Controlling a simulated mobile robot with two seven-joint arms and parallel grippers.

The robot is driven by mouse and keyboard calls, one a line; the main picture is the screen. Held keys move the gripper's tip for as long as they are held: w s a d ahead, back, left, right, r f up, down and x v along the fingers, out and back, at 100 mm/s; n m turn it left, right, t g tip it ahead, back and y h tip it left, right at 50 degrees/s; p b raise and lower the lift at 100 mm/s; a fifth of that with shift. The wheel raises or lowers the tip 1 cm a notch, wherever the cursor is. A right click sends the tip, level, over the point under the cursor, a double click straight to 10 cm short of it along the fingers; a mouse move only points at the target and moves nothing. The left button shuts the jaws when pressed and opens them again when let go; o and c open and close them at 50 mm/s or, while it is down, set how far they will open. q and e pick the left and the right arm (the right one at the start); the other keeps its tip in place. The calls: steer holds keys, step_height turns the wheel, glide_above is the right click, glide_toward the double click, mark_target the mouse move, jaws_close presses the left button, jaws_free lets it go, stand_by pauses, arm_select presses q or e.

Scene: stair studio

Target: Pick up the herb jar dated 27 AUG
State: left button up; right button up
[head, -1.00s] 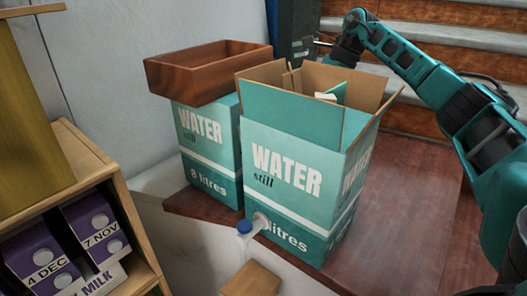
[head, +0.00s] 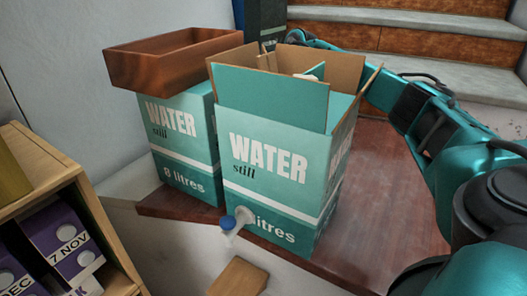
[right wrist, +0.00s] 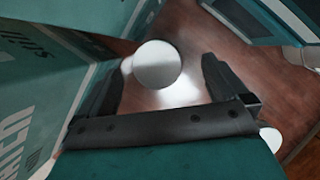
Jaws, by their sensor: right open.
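In the right wrist view, a round white lid-like top (right wrist: 157,64) with a pale, glossy patch below it stands on the reddish-brown surface. It looks like a jar seen from above, but no date shows. My right gripper (right wrist: 163,57) is open, with one finger on each side of this white top and nothing clamped. In the head view the right arm reaches behind the open water box, which hides the gripper. No jar shows in the head view. My left gripper is not in view.
The open-topped water box (head: 265,165) stands right of another water box (head: 183,150) bearing a brown wooden tray (head: 160,72). Both stand on the reddish-brown surface (head: 385,190). A shelf with purple cartons (head: 68,245) is at left; steps (head: 440,35) rise behind.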

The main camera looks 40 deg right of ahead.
steer(key=x, duration=0.4)
steer(key=shift+s+f+b, duration=0.15)
steer(key=shift+s+b, duration=0.05)
steer(key=shift+b, duration=0.2)
steer(key=c, duration=1.7)
